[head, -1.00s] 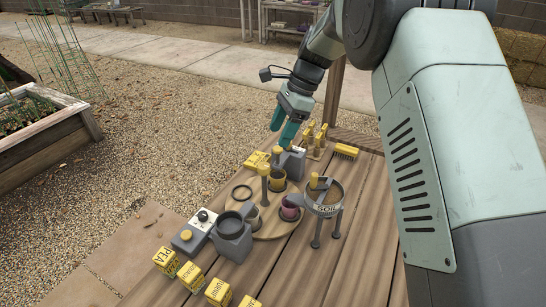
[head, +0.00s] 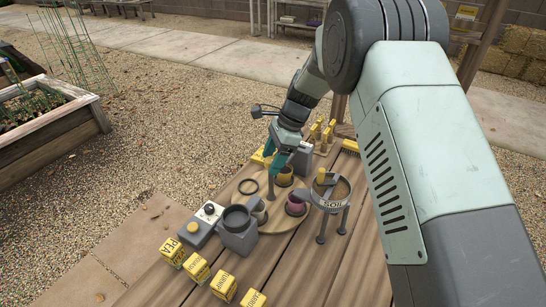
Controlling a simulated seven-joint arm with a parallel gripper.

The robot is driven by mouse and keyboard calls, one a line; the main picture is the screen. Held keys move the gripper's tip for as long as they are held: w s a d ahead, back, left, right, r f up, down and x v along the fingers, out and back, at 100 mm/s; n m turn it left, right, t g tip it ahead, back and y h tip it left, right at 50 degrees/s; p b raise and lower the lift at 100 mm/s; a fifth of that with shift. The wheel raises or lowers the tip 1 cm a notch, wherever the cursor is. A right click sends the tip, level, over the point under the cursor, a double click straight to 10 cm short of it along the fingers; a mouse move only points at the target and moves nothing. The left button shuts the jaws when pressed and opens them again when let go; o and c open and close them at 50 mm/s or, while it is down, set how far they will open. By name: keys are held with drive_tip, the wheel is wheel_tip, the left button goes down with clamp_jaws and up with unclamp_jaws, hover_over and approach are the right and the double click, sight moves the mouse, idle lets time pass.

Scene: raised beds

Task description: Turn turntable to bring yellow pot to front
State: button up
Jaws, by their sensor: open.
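The turntable (head: 281,223) is a round wooden disc on the plank table. It carries a yellow pot (head: 285,177) toward the back, a pink pot (head: 295,205) at the right and a pale pot (head: 259,212) at the left, partly hidden by a grey holder. A grey upright peg (head: 270,190) stands on the disc beside the yellow pot. My gripper (head: 274,167) is open, pointing down at the top of this peg. Its fingers hide the peg's yellow top; I cannot tell whether they touch it.
A grey cup holder (head: 237,233) and a control box (head: 205,217) stand left of the disc. A ring stand marked SOIL (head: 331,203) rises at the right. Yellow seed blocks (head: 197,268) line the front. A grey block (head: 301,157) and yellow-handled tools (head: 327,132) sit behind.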

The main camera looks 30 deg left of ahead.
drive_tip(key=c, duration=1.1)
drive_tip(key=shift+o, duration=0.2)
drive_tip(key=shift+n, duration=0.4)
drive_tip(key=n+h, duration=0.1)
drive_tip(key=n, duration=0.2)
drive_tip(key=shift+w+a+n+g, duration=0.1)
drive_tip(key=shift+n+g, duration=0.3)
drive_tip(key=n+h, duration=0.2)
drive_tip(key=n, duration=0.2)
drive_tip(key=shift+a, duration=0.15)
drive_tip(key=n+h, duration=0.2)
drive_tip(key=n, duration=0.3)
drive_tip(key=shift+a, duration=0.1)
drive_tip(key=shift+n+t+h, duration=0.4)
drive_tip(key=shift+n+h, duration=0.2)
drive_tip(key=shift+n, duration=1.4)
drive_tip(key=shift+a, duration=0.1)
